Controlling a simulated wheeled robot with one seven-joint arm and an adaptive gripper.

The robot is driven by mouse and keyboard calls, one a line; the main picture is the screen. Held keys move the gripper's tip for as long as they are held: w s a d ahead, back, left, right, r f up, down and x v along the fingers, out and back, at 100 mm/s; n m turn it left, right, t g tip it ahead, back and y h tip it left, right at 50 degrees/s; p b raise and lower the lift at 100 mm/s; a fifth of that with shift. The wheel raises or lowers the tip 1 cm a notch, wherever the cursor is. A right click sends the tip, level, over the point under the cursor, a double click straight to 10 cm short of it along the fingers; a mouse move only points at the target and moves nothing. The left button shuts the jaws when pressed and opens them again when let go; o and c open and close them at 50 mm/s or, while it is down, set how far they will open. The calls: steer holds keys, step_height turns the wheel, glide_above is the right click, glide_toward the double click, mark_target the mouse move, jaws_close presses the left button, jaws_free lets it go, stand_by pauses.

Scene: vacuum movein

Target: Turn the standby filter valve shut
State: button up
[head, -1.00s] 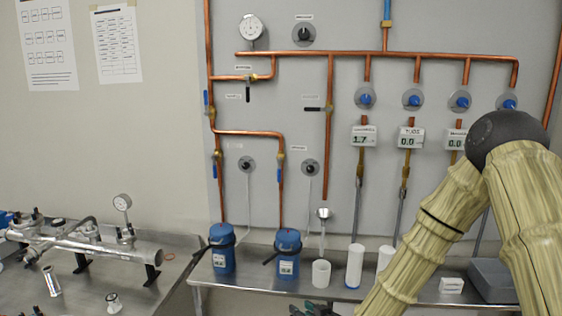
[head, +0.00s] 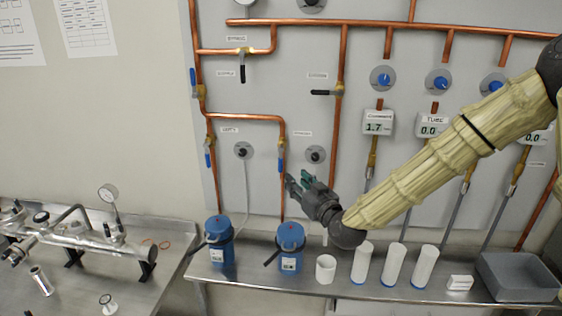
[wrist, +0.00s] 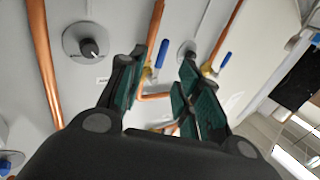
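The standby filter valve (head: 282,158) is on the copper pipe above the right blue filter canister (head: 290,246). Its blue lever lies along the pipe, pointing down. In the wrist view, its blue lever (wrist: 162,54) shows between the fingers, beyond the tip of the left one. My gripper (head: 297,181) is just right of and slightly below the lever in the head view. In the wrist view my gripper (wrist: 163,72) is open and empty, its green-padded fingers spread. I cannot tell whether a fingertip touches the lever.
The duty valve (head: 208,152) has a similar blue lever above the left canister (head: 219,242). A round black knob (head: 315,154) is right of the standby pipe. White cups and cylinders (head: 394,265) stand on the steel shelf below. A grey bin (head: 517,277) is at right.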

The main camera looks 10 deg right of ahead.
mark_target(281, 166)
steer(key=p+x, duration=0.4)
steer(key=x, duration=0.5)
steer(key=shift+w+a+r+p, duration=0.25)
steer(key=shift+a+r+p, duration=0.05)
steer(key=shift+w, duration=0.1)
jaws_close()
